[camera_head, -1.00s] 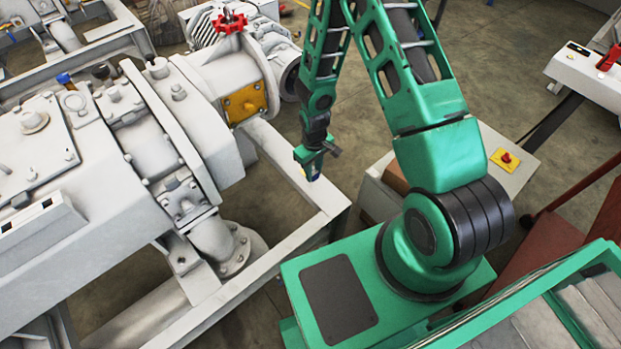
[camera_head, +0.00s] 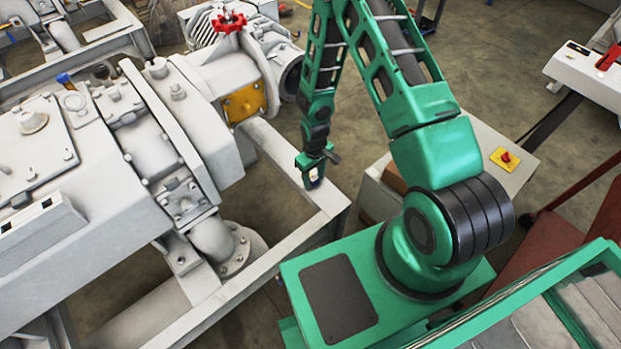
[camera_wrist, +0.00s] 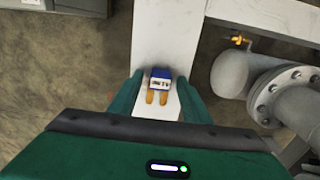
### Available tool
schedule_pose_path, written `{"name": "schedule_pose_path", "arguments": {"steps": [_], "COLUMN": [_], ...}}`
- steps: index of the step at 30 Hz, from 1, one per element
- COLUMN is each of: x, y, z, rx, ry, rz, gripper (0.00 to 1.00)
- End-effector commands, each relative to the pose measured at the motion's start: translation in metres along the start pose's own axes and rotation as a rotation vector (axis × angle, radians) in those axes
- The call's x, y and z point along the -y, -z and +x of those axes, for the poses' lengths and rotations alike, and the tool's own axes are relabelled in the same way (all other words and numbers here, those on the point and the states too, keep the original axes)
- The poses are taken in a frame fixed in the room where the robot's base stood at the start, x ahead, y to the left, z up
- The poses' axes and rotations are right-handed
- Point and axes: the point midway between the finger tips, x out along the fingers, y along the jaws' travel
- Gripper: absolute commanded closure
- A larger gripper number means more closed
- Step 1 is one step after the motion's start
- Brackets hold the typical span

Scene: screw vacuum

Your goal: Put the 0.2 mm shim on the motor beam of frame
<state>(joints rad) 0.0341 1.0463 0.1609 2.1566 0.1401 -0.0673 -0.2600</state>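The shim (camera_wrist: 160,80) is a small piece with a blue end, a white label and two orange prongs. In the wrist view it shows against the top of the white motor beam of the frame (camera_wrist: 169,35), between my fingers, prongs toward my palm. My gripper (camera_wrist: 161,90) is open, with a gap on each side of the shim. In the head view my gripper (camera_head: 313,181) points down at the frame beam (camera_head: 328,202), near its corner. I cannot make the shim out clearly there. The shim's underside and its print are not readable.
The grey vacuum pump (camera_head: 150,150) with a yellow plate (camera_head: 244,102) and red handwheel (camera_head: 229,21) stands left of my arm. A flanged pipe (camera_wrist: 275,92) with a small yellow valve (camera_wrist: 238,40) is right of the beam. A box with a red button (camera_head: 506,157) stands right.

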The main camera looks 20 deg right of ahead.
Motion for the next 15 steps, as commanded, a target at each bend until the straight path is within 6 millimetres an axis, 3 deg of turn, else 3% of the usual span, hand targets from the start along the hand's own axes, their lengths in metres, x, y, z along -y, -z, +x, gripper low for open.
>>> {"name": "schedule_pose_path", "arguments": {"steps": [10,15], "x": [0.0,0.0], "y": [0.0,0.001], "z": [-0.003,-0.02], "rx": [0.0,-0.002], "ry": [0.0,-0.001], "rz": [0.0,0.0], "gripper": [0.57,0.57]}}
